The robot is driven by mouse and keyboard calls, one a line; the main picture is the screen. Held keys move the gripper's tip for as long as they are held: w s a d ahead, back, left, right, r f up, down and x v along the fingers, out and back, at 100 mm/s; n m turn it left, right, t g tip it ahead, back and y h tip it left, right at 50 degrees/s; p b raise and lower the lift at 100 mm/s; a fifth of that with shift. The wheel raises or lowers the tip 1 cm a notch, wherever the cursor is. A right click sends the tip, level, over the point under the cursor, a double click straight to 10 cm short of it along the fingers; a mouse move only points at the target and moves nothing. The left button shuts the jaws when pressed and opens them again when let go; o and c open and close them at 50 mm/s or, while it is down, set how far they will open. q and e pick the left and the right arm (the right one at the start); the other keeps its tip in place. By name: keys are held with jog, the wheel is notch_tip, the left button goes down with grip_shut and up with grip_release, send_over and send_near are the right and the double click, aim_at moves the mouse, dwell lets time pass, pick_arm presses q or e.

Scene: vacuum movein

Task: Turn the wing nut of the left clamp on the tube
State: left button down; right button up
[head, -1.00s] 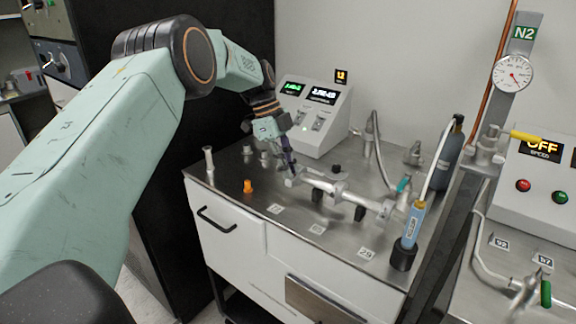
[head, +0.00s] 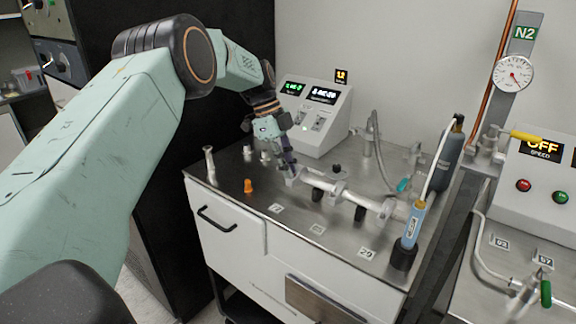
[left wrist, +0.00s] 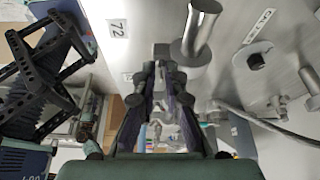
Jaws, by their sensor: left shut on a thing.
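The pale metal tube (head: 358,196) lies across the steel bench top on dark supports, with clamps along it. My left gripper (head: 288,162) points down at the left clamp (head: 292,178), at the tube's left end. Its dark fingers cover most of that clamp and its wing nut. In the left wrist view the left gripper (left wrist: 162,75) has its two fingers close together around a small grey piece (left wrist: 161,50), which appears to be the wing nut. Its wings cannot be made out. My right gripper is not in view.
An orange piece (head: 248,186) and a metal post (head: 209,163) stand left of the clamp. A display box (head: 318,118) stands behind. A blue probe (head: 414,224) in a black holder stands at the tube's right end. The bench front, with labels, is clear.

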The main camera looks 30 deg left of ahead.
pick_arm(q)
jog(key=shift+s+f, duration=0.1)
jog(key=c, duration=1.4)
grip_release()
jog(key=shift+c, duration=0.2)
jog(key=v, duration=0.8)
